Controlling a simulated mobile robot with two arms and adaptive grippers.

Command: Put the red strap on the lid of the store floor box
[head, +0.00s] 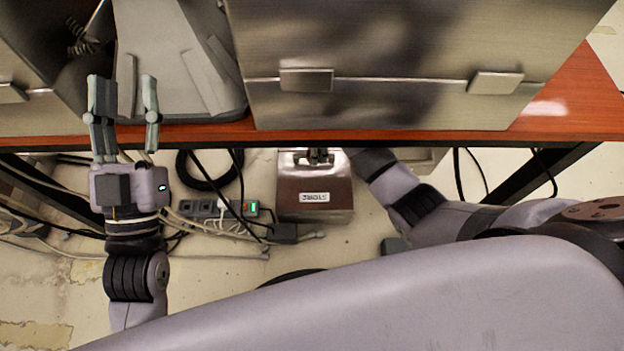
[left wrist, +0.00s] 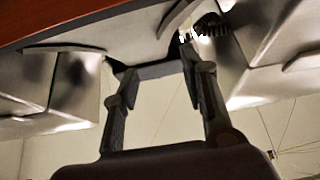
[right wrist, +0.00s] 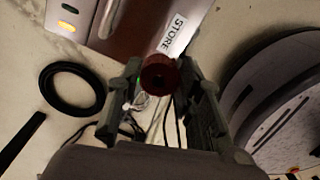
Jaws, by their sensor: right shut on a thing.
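The store floor box (head: 315,192) is a metal box with a white STORE label, standing on the floor under the table edge; its top is partly hidden in the head view. It also shows in the right wrist view (right wrist: 128,35). The red strap (right wrist: 158,73) is a dark red roll between the fingertips of my right gripper (right wrist: 160,86), which is shut on it. The strap appears in front of the box's labelled side; I cannot tell if they touch. My left gripper (head: 123,88) is open and empty near the table's front edge.
The red-brown table (head: 575,105) carries large metal boxes (head: 400,60) and a grey tapered piece (head: 165,55). On the floor, a power strip (head: 207,208), a black cable coil (head: 190,180) and several loose cables lie left of the floor box.

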